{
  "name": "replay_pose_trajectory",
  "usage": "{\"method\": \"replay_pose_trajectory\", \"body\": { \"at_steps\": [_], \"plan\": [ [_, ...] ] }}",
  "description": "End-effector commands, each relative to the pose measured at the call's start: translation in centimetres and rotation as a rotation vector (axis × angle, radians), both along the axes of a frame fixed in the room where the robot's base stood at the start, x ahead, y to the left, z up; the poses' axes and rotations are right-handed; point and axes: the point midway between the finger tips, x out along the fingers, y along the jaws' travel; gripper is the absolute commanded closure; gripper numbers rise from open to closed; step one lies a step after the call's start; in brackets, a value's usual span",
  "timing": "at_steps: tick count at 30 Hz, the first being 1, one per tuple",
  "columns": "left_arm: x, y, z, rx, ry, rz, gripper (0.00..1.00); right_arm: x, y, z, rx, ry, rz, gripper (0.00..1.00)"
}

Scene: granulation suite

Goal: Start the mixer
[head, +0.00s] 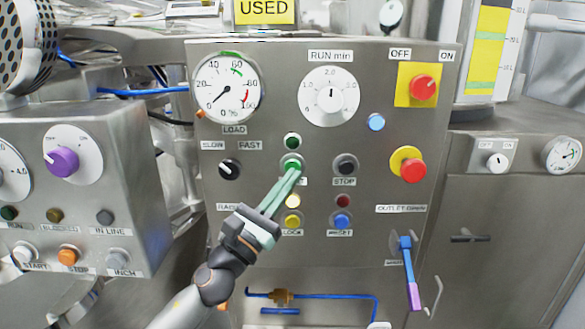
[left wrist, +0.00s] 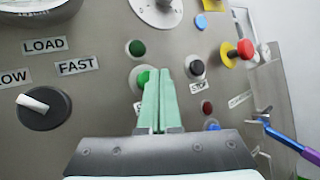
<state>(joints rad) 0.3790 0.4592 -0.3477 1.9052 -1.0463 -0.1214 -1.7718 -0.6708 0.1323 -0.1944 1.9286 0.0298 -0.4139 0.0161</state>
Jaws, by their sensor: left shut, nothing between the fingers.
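The mixer's steel control panel (head: 325,222) fills the middle of the head view. My left gripper (head: 293,172) is shut and empty, its pale green fingers pointing at the green start button (head: 291,160). The fingertips overlap the lower part of that button and partly cover its label; I cannot tell if they touch it. In the left wrist view the green button (left wrist: 142,77) shows just left of the fingertips (left wrist: 163,83). A dark green lamp (head: 292,141) sits above it. The black stop button (head: 345,164) is to the right. My right gripper is not in view.
A red emergency knob (head: 413,170) on yellow and a red OFF/ON switch (head: 424,88) are at the right. The slow/fast selector (head: 229,169) is left of the fingers. A blue-purple lever (head: 408,270) sticks out lower right. A second panel (head: 110,165) stands at left.

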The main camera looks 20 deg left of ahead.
Motion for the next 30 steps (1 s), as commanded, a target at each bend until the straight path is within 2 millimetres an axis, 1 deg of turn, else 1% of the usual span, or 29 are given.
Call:
{"method": "replay_pose_trajectory", "body": {
  "at_steps": [8, 17, 30],
  "plan": [
    [0.04, 0.01, 0.0, 0.0, 0.0, 0.0, 1.0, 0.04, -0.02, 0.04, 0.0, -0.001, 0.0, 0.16],
    [0.82, 0.22, -0.02, 0.001, 0.0, -0.001, 1.0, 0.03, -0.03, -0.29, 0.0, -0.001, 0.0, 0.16],
    [0.92, 0.25, -0.01, 0.0, 0.0, 0.0, 1.0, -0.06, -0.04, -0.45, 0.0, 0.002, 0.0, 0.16]
  ]
}}
